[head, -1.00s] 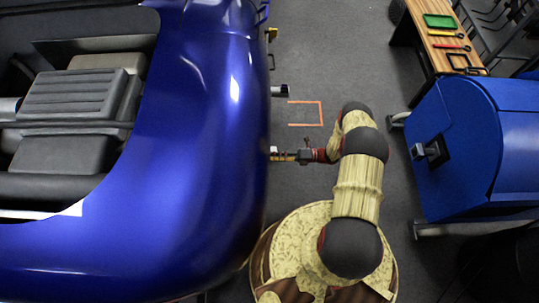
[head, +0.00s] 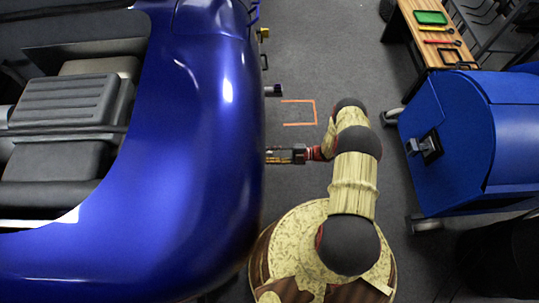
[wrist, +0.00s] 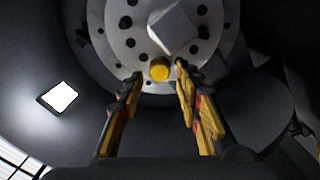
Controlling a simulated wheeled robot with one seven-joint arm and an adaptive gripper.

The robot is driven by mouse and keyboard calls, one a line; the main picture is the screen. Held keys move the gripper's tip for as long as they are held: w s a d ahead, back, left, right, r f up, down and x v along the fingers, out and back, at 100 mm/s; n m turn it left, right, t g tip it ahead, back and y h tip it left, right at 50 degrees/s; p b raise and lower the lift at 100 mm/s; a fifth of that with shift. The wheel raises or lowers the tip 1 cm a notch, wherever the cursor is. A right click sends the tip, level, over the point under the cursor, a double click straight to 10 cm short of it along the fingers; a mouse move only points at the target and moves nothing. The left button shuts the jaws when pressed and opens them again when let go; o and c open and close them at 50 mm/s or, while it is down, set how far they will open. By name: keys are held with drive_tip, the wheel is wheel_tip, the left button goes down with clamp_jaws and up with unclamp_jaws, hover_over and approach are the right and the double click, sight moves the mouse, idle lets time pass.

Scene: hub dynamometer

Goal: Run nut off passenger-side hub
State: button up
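In the wrist view, a grey hub face (wrist: 118,30) with a ring of dark holes fills the top. A small round yellow piece (wrist: 159,69) shows on the lower part of the hub. My gripper (wrist: 159,76) is open, its two yellow-and-dark fingers apart on either side of the yellow piece and below the nut. I cannot tell whether they touch the hub. In the head view, my gripper (head: 272,156) points left at the blue car's side, and the hub is hidden under the bodywork.
The blue car body (head: 190,150) fills the left. An orange outline (head: 315,112) marks clear floor.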

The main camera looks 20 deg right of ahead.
drive_tip(key=shift+m, duration=1)
drive_tip(key=shift+a, duration=0.1)
drive_tip(key=shift+x, duration=1.6)
drive_tip(key=shift+c, duration=1.2)
clamp_jaws()
